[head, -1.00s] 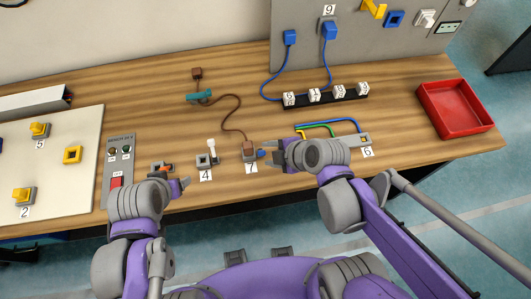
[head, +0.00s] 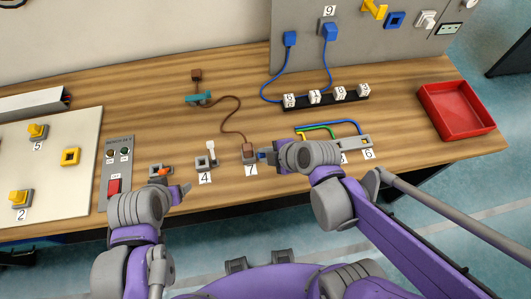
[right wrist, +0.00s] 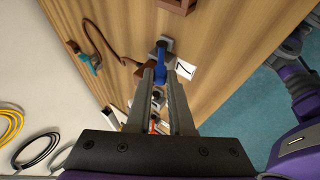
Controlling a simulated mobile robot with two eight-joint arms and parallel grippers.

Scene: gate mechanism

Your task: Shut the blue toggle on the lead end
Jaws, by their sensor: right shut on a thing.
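The blue toggle (head: 262,155) is at the right side of the brown lead end (head: 249,150), by the label 7. My right gripper (head: 270,156) has reached it from the right. In the right wrist view the blue toggle (right wrist: 161,68) sits between the two fingertips, which are shut on it. The toggle's lower part is hidden by the fingers. My left gripper (head: 184,190) is near the table's front edge, left of the label 4. I cannot tell whether it is open.
A brown lead (head: 236,115) runs back past a teal clamp (head: 198,99). A white-knobbed switch (head: 206,161) stands left of the lead end. A red tray (head: 455,110) is at the right. Coloured wires (head: 330,128) lie behind my right gripper.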

